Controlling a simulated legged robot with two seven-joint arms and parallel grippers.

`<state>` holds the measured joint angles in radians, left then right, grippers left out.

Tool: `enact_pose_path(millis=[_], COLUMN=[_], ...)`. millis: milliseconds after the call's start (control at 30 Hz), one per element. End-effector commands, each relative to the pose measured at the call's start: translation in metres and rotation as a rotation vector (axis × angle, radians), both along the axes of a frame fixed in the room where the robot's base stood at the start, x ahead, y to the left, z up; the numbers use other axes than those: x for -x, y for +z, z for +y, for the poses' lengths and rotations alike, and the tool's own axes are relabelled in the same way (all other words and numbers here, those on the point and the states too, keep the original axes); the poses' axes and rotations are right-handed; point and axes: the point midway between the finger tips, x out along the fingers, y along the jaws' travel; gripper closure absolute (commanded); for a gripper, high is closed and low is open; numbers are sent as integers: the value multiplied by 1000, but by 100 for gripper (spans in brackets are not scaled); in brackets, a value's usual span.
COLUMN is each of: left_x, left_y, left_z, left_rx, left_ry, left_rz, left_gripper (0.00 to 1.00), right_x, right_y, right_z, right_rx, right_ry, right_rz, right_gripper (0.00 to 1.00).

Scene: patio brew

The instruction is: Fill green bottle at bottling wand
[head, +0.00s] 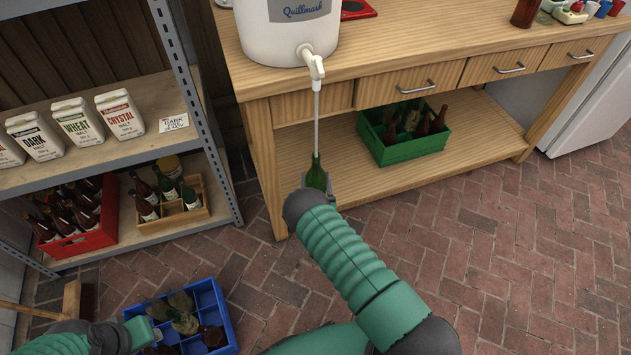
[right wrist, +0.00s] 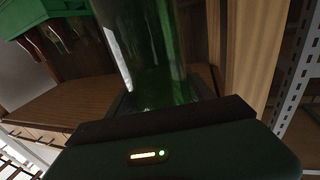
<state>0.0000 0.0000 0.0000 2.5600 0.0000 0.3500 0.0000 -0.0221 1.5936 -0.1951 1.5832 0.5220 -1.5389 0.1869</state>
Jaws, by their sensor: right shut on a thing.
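The green bottle (head: 317,176) is upright under the bottling wand (head: 316,125) in the head view. The wand hangs from the white spigot (head: 314,66) of the white bucket (head: 289,35), and its lower end meets the bottle's neck; how deep it sits inside is hard to tell. My right gripper (head: 318,187) is shut on the bottle, mostly hidden behind my arm. In the right wrist view the green glass (right wrist: 150,50) fills the space in front of the gripper (right wrist: 165,105). My left gripper (head: 150,335) is low at the left edge, its fingers unclear.
A green crate (head: 405,150) of bottles stands on the bench's lower shelf. A blue crate (head: 222,315) with bottles is on the brick floor near my left gripper. Metal shelves with malt bags (head: 70,128), a red crate (head: 85,240) and a wooden crate (head: 190,215) stand left.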

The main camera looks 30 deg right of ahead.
Motion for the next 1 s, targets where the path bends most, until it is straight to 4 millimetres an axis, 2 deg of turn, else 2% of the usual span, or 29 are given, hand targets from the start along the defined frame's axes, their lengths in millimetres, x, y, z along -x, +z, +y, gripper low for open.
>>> enact_pose_path(millis=[33,1000], left_x=[0,0], left_y=[8,76], left_z=[0,0], left_rx=[0,0], left_ry=[0,0], left_rz=[0,0], left_gripper=[64,64], right_x=[0,-1], right_y=[9,89], right_z=[0,0], right_rx=[1,1], right_ry=[0,0], right_rz=[-3,-3], right_gripper=[100,100])
